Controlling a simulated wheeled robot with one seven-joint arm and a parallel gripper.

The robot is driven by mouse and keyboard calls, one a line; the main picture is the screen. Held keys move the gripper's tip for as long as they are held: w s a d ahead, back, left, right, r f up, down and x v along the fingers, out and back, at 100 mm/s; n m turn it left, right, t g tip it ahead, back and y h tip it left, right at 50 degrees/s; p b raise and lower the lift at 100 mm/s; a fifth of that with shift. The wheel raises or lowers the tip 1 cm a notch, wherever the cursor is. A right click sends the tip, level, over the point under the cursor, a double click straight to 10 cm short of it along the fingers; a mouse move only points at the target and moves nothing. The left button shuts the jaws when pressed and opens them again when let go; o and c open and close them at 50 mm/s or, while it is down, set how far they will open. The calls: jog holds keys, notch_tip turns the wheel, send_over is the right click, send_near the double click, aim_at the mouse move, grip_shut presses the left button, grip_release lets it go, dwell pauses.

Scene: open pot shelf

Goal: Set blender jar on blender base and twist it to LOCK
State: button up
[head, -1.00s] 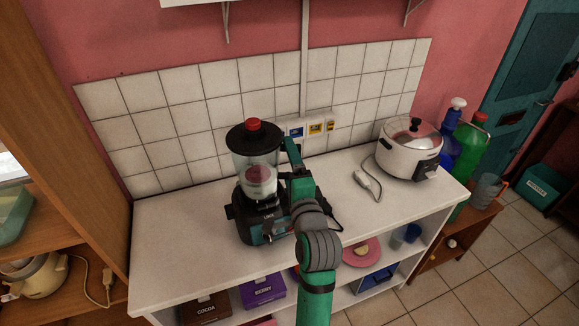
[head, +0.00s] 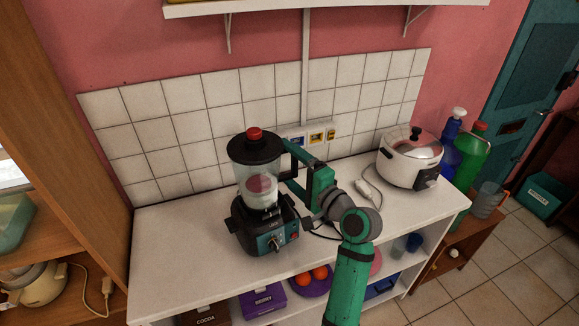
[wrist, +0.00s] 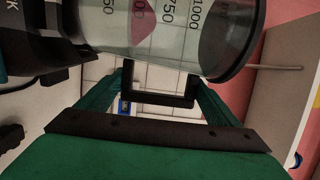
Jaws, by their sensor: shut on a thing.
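The blender jar (head: 261,176), clear with a black lid and red cap, stands upright on the black blender base (head: 250,238). The base has a teal front panel with a knob. My gripper (head: 297,172) reaches in from the right and is shut on the jar's black handle, which points to the right. In the wrist view, the handle (wrist: 160,98) lies between my green fingers, beside the jar's printed scale (wrist: 168,22). Part of the base (wrist: 40,45) shows at left there. Whether the jar is locked cannot be told.
A white rice cooker (head: 409,162) stands at the counter's right, with a plug and cord (head: 366,187) beside it. Wall sockets (head: 316,138) are behind the jar. The white counter (head: 170,235) is clear left of the base. A wall shelf (head: 330,9) hangs above.

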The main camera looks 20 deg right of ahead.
jog(key=shift+r, duration=0.1)
jog(key=o, duration=2)
jog(key=v, duration=1)
jog(key=shift+s+d, duration=0.2)
jog(key=shift+s, duration=0.15)
jog(key=shift+s, duration=0.1)
